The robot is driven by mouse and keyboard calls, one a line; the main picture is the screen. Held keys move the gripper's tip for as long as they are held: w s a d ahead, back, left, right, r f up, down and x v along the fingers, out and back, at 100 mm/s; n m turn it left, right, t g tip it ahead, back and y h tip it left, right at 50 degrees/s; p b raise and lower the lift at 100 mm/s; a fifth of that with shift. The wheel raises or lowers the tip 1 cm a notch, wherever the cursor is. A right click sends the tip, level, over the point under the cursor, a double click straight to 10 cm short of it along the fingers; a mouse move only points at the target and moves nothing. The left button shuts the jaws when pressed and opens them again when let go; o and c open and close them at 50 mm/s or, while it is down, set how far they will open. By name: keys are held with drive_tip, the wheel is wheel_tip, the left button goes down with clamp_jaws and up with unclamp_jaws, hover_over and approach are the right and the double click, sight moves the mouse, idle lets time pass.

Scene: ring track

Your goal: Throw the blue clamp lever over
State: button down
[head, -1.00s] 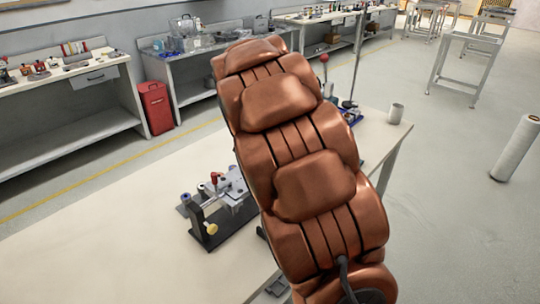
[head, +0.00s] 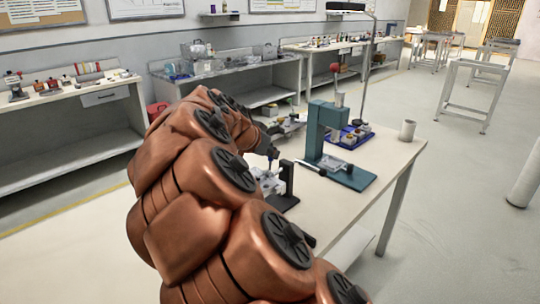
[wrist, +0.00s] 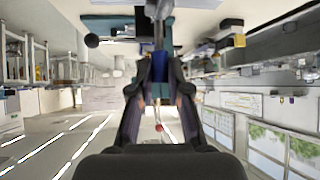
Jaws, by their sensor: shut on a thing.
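The clamp fixture (head: 268,184) stands on the pale bench, a grey metal block beside a black upright. My gripper (head: 270,147) reaches down over it from the left, with its fingers angled toward the clamp. In the wrist view my gripper (wrist: 159,62) has its two dark fingers closed in around a narrow blue piece, the blue clamp lever (wrist: 159,67). The lever's blue end (head: 273,153) shows small at the fingertips in the head view. My arm hides part of the fixture, and the lever's lower end is unclear.
Behind are a blue tray (head: 350,136) of small parts and a lamp pole. A grey cup (head: 407,130) stands near the bench's right end.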

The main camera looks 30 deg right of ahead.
drive_tip(key=shift+f, duration=0.1)
drive_tip(key=c, duration=1.1)
unclamp_jaws()
drive_tip(key=shift+a, duration=0.1)
drive_tip(key=v, duration=1.2)
